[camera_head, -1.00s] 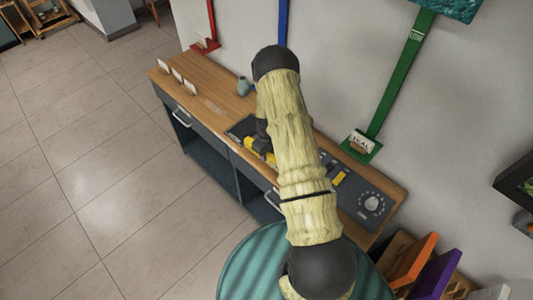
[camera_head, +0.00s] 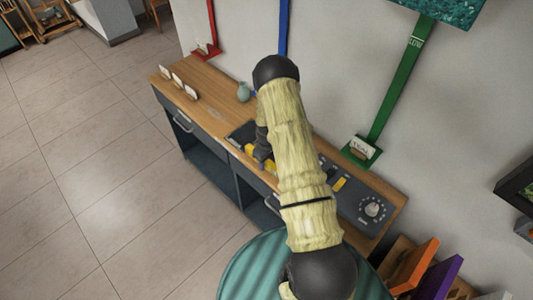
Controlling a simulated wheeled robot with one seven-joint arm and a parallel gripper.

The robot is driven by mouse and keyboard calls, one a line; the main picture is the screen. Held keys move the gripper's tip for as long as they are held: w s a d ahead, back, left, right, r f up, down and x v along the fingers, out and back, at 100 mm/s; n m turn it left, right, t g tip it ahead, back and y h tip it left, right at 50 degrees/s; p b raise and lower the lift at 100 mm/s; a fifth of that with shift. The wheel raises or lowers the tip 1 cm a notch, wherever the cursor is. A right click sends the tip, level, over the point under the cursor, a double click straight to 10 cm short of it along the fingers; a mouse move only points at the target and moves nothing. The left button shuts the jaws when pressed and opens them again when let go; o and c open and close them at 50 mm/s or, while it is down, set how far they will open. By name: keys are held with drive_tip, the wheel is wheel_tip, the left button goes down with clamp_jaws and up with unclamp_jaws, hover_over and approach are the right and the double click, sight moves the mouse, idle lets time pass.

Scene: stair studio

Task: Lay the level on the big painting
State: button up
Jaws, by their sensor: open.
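A yellow tool (camera_head: 250,149) lies in a dark recess of the wooden counter, partly hidden behind my gripper (camera_head: 262,162). It may be the level; its shape is too covered to be sure. My gripper points down at it, with jaws open around or just above it; I cannot tell whether they touch it. A smaller yellow bar (camera_head: 340,184) lies further right on the dark panel. A teal painting (camera_head: 445,8) hangs on the wall at top right, cut by the picture edge. I cannot tell whether it is the big painting.
The wooden counter (camera_head: 205,90) runs along the wall, with cards and a small vase (camera_head: 243,92) at its far end. A dial (camera_head: 372,208) is at its near end. Orange (camera_head: 415,265) and purple panels stand at lower right. The floor at left is clear.

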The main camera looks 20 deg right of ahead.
drive_tip(key=shift+r, duration=0.1)
wheel_tip(320, 180, up, 17)
drive_tip(key=b, duration=0.6)
drive_tip(key=shift+a+r, duration=0.15)
drive_tip(key=shift+a, duration=0.15)
drive_tip(key=s+a+r+m+t, duration=0.1)
drive_tip(key=s+a+r, duration=0.4)
drive_tip(key=s, duration=0.5)
drive_tip(key=s+a+r+m+t, duration=0.1)
drive_tip(key=s+a+r+m, duration=0.2)
drive_tip(key=s, duration=0.7)
wheel_tip(320, 180, up, 2)
drive_tip(key=a, duration=0.2)
drive_tip(key=shift+s+a+m+t, duration=0.15)
drive_tip(key=shift+a+m+t, duration=0.15)
